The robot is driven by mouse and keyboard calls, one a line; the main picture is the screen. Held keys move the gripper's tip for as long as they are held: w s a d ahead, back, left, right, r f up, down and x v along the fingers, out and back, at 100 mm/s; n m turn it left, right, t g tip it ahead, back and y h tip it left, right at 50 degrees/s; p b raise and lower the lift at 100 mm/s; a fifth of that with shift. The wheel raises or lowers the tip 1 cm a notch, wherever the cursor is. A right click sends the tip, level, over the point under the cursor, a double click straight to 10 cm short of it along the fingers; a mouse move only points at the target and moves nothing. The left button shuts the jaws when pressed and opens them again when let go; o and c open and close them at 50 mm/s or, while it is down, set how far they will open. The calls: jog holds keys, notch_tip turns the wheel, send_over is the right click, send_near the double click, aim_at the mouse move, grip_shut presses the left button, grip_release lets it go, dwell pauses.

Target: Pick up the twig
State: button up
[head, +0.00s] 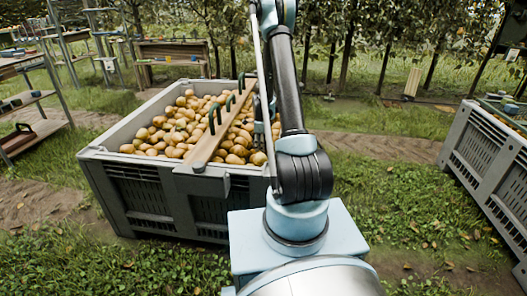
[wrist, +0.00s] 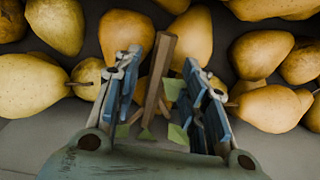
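In the wrist view, the twig (wrist: 160,70) is a brown, squarish stick with small green leaves (wrist: 178,134) near its lower end. It lies among yellow pears. My gripper (wrist: 163,58) is open, with one blue finger on each side of the twig. Gaps show between the twig and both fingers; the right finger is close to a leaf. I cannot tell how deep the fingers reach beside it. In the head view, my arm hides the twig, and my gripper cannot be made out clearly.
A grey crate (head: 140,166) full of pears (head: 180,120) stands ahead. A wooden board (head: 222,133) with dark handles lies across it. Another grey crate (head: 490,150) stands at right. Shelves (head: 35,95) stand at left. Grass (head: 400,185) is open between the crates.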

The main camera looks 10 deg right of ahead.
jog(key=c, duration=0.9)
jog(key=shift+r, duration=0.15)
